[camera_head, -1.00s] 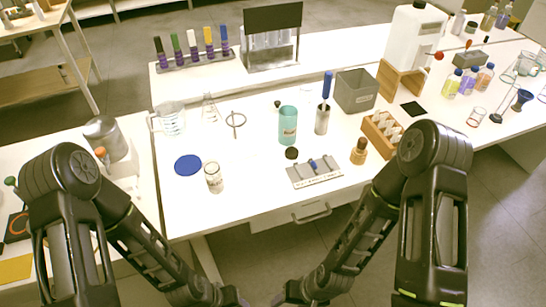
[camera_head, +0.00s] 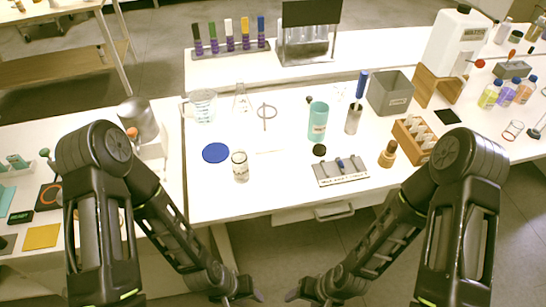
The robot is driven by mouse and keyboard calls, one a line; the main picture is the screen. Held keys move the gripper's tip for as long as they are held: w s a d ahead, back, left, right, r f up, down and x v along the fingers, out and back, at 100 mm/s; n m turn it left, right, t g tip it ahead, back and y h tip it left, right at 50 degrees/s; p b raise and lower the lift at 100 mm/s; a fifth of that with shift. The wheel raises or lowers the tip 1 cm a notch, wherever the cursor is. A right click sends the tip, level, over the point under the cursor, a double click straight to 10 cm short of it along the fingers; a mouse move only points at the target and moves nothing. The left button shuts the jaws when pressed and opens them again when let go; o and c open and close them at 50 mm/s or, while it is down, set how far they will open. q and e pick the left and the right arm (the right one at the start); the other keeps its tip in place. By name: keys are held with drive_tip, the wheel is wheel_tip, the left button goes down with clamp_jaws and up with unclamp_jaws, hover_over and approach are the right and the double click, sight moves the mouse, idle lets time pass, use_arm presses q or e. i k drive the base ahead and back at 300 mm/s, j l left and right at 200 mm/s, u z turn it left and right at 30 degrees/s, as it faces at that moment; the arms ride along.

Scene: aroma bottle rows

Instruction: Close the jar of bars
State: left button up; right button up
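A small clear glass jar (camera_head: 240,167) with a label and pale contents stands upright at the front left of the white table. It looks open at the top; I cannot make out its contents. A black round lid (camera_head: 319,150) lies flat to its right, in front of a teal cylinder (camera_head: 318,121). A flat blue disc (camera_head: 215,152) lies just left of the jar. My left gripper (camera_head: 246,293) and my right gripper (camera_head: 304,295) hang low in front of the table, apart from the jar and the lid. No held object shows in either. Their finger gaps are unclear.
A grey labelled holder (camera_head: 340,172) with a small blue item is at the front edge. A brown-topped bottle (camera_head: 388,154) and a wooden vial rack (camera_head: 415,137) stand right of it. A glass beaker (camera_head: 202,104) is behind the blue disc. Table space around the jar is fairly clear.

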sight(241, 169)
drive_tip(key=l+u, duration=0.2)
drive_tip(key=u, duration=1)
drive_tip(key=k+l+u, duration=0.2)
drive_tip(key=l+u, duration=0.15)
drive_tip(key=k+l+u, duration=0.2)
drive_tip(key=l+u, duration=0.15)
drive_tip(key=k+l+u, duration=0.35)
drive_tip(key=k+l, duration=0.55)
drive_tip(key=u, duration=0.05)
